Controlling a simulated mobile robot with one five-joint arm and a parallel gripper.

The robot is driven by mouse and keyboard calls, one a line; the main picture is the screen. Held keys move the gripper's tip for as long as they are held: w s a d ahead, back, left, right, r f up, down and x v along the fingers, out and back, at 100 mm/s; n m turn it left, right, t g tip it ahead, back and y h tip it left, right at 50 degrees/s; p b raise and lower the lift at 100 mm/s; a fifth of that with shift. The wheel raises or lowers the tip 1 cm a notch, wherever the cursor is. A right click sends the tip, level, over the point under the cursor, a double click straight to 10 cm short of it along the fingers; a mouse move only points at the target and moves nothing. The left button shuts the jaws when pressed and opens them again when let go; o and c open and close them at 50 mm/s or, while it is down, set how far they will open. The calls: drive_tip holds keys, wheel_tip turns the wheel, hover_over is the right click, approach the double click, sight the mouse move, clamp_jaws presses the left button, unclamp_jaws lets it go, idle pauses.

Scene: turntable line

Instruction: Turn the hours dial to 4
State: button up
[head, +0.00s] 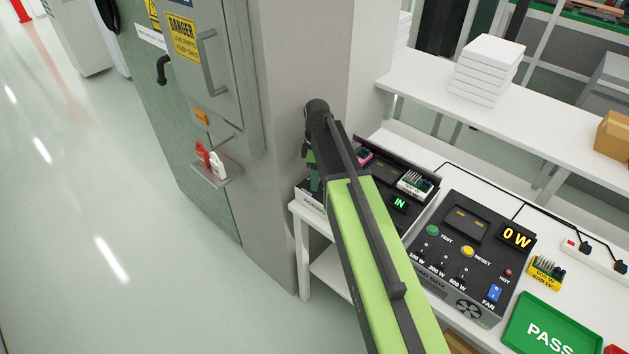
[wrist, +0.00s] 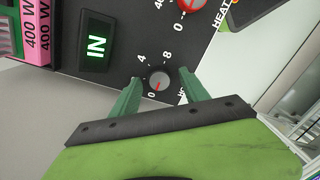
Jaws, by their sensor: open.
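In the wrist view the hours dial (wrist: 158,83) is a small grey knob on a black panel, with marks 0, 4 and 8 around it. Its red pointer looks turned towards the 0. My gripper (wrist: 161,79) is open, with one green finger on each side of the dial; I cannot tell whether either touches it. The "Ho" label beside the dial is partly hidden by the right finger. In the head view my gripper (head: 313,178) is mostly behind my arm, at the left end of the black panel box (head: 420,213), and the dial is hidden.
A red-marked heat knob (wrist: 192,5) and a lit IN display (wrist: 96,45) are near the dial. In the head view a load box (head: 470,235) is to the right, and a grey pillar (head: 285,130) stands close left.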

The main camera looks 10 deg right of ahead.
clamp_jaws()
drive_tip(key=shift+a, duration=0.2)
drive_tip(key=shift+d, duration=0.1)
